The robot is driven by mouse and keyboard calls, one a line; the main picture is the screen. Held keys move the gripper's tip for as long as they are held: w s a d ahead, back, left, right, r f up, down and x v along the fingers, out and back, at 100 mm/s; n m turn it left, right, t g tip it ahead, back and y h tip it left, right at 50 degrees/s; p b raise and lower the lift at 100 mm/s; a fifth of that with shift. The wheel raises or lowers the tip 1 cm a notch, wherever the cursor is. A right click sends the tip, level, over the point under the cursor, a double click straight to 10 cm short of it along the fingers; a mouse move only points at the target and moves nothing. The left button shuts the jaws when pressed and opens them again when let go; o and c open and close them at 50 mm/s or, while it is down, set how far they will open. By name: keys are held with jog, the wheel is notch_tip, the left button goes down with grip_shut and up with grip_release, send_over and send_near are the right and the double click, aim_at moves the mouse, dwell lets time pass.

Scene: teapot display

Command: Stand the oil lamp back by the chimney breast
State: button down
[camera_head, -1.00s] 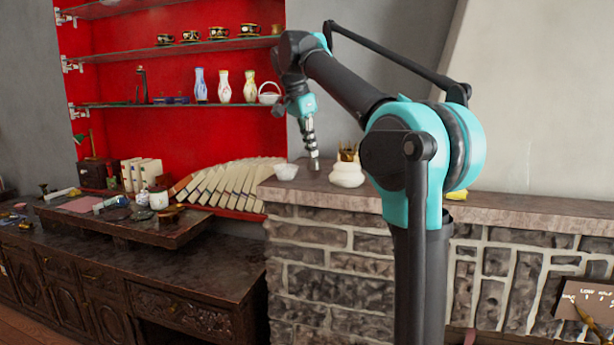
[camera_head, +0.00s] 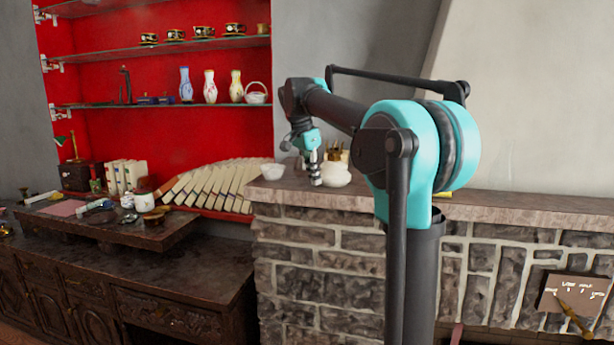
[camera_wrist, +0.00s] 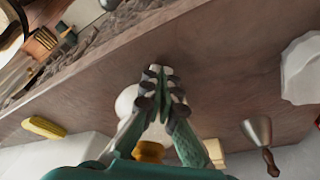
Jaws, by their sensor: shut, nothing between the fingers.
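A squat white vessel with a jagged brass top (camera_head: 336,175) stands upright on the stone ledge (camera_head: 470,205); it may be the oil lamp, but I cannot tell for sure. In the wrist view its white body (camera_wrist: 125,101) shows partly behind my fingers. My gripper (camera_head: 316,183) is shut and empty, pointing down just left of the vessel in the head view. In the wrist view my gripper's fingertips (camera_wrist: 160,72) meet over the ledge; whether they touch the vessel is unclear. The pale chimney breast (camera_head: 530,95) rises behind the ledge at right.
The wrist view shows a bell with a wooden handle (camera_wrist: 257,132) and a yellow corn-like object (camera_wrist: 45,127) on the ledge. A dark sideboard (camera_head: 160,270) and glass shelves of vases (camera_head: 210,87) are at left.

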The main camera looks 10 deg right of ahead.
jog(key=shift+w+d, duration=0.1)
jog(key=shift+d, duration=0.1)
jog(key=w+d, duration=0.3)
jog(key=d, duration=0.2)
jog(key=w+d, duration=0.2)
jog(key=d, duration=0.4)
jog(key=w+d, duration=0.3)
jog(key=d, duration=0.2)
jog(key=shift+w+d, duration=0.3)
jog(key=shift+d, duration=0.1)
